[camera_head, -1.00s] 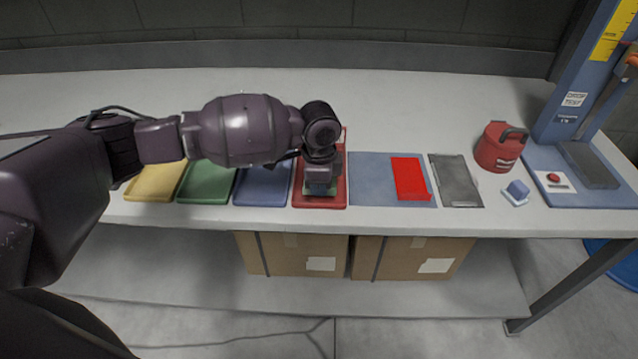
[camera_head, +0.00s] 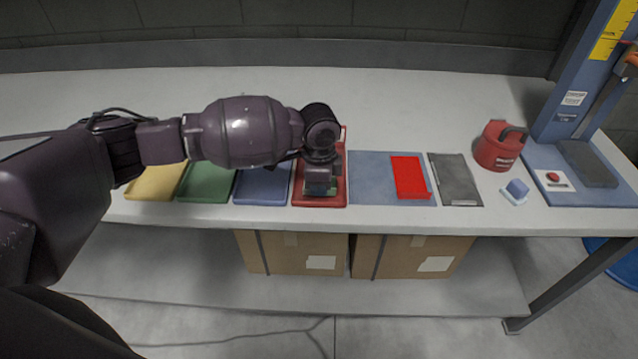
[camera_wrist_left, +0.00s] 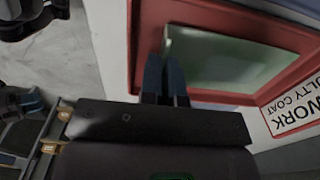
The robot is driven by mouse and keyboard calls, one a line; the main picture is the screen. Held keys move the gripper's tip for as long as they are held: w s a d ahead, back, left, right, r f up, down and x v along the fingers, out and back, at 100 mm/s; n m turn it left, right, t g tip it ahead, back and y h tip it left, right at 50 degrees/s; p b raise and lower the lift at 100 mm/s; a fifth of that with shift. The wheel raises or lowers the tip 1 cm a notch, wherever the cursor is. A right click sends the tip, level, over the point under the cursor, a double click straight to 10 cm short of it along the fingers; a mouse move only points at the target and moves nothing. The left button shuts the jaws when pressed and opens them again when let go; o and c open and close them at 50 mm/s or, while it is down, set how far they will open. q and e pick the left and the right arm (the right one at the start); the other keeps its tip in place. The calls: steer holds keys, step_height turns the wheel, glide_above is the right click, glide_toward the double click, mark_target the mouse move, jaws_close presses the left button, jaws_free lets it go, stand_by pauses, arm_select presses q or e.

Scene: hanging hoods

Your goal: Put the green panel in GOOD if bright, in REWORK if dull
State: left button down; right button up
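The red tray (camera_head: 300,200) is on the bench, under my left gripper. In the left wrist view its label (camera_wrist_left: 296,112) partly reads "...WORK" and "...ULTY COAT". The green panel (camera_wrist_left: 225,60) lies within the tray's red rim in that view, its face pale and greyish green. In the head view only a bit of green shows beneath the gripper. My left gripper (camera_head: 320,190) points down over the tray. Its blue fingers (camera_wrist_left: 163,75) are close together at the panel's left edge; whether they pinch it is unclear.
Blue (camera_head: 262,187), green (camera_head: 206,184) and yellow (camera_head: 155,184) trays stand left of the red one. To the right are a blue mat (camera_head: 368,172) with a red panel (camera_head: 409,177), a grey plate (camera_head: 455,180), a red canister (camera_head: 497,148) and a blue test stand (camera_head: 570,120).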

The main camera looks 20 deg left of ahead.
arm_select(q)
steer(key=shift+f, duration=0.25)
steer(key=c, duration=1.3)
jaws_free()
steer(key=shift+o, duration=0.2)
